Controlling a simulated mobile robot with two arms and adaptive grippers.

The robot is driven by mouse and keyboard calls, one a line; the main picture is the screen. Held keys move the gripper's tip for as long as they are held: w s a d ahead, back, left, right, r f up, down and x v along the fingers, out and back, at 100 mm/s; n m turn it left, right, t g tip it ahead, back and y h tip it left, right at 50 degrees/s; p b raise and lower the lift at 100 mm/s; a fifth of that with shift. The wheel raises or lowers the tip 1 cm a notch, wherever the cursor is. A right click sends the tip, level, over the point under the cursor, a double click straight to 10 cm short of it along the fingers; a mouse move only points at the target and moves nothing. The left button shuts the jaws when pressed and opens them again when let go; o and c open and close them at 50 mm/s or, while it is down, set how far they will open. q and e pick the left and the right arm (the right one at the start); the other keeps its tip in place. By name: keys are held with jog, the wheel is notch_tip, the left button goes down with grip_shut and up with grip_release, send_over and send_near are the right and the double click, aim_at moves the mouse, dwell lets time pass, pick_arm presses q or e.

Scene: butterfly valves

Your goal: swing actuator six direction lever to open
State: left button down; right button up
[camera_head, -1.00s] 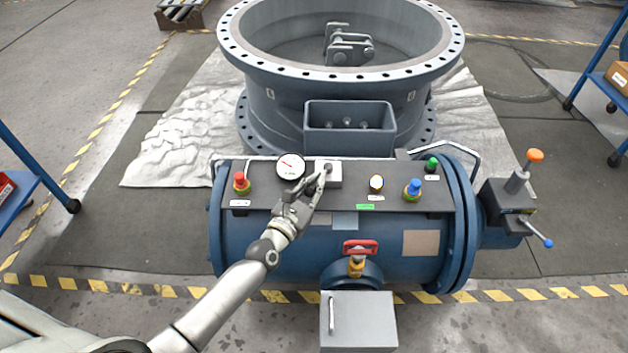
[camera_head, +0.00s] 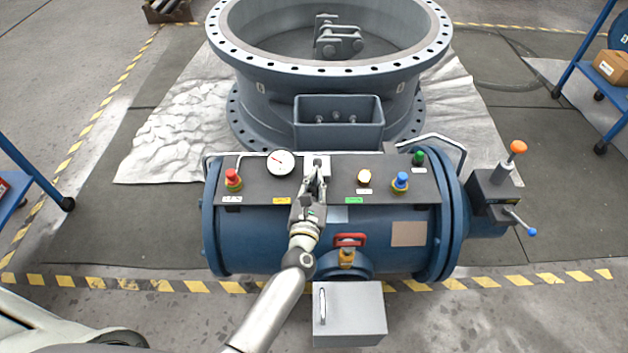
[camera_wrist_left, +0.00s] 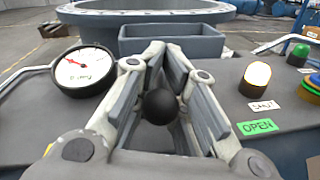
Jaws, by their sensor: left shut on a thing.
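The actuator (camera_head: 260,240) is a blue horizontal cylinder with a dark control panel on top. Its direction lever shows as a black ball knob (camera_wrist_left: 159,106) between the fingers in the left wrist view. My left gripper (camera_head: 316,172) is shut on this lever, in front of a small pale block at the panel's middle; it fills the left wrist view (camera_wrist_left: 166,62). A green OPEN label (camera_wrist_left: 258,127) lies to the right of the gripper, and a yellow label (camera_head: 281,201) lies to its left. The lever's shaft and exact tilt are hidden by the fingers. My right gripper is out of view.
A gauge (camera_head: 280,162) and red button (camera_head: 233,178) are left of the gripper; white (camera_head: 364,178), blue (camera_head: 400,180) and green (camera_head: 418,157) buttons are right. A red handle (camera_head: 349,239) and grey box (camera_head: 349,313) are in front. A large valve body (camera_head: 270,110) stands behind.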

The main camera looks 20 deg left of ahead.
pick_arm(q)
jog(key=shift+s+f, duration=0.25)
jog(key=shift+f, duration=0.3)
jog(key=c, duration=1.8)
grip_release()
jog(key=shift+o, duration=1.3)
jog(key=shift+s+r, duration=0.1)
jog(key=shift+r, duration=0.2)
jog(key=s+d, duration=0.1)
jog(key=s, duration=1.1)
jog(key=shift+d, duration=0.3)
jog(key=shift+w, duration=0.1)
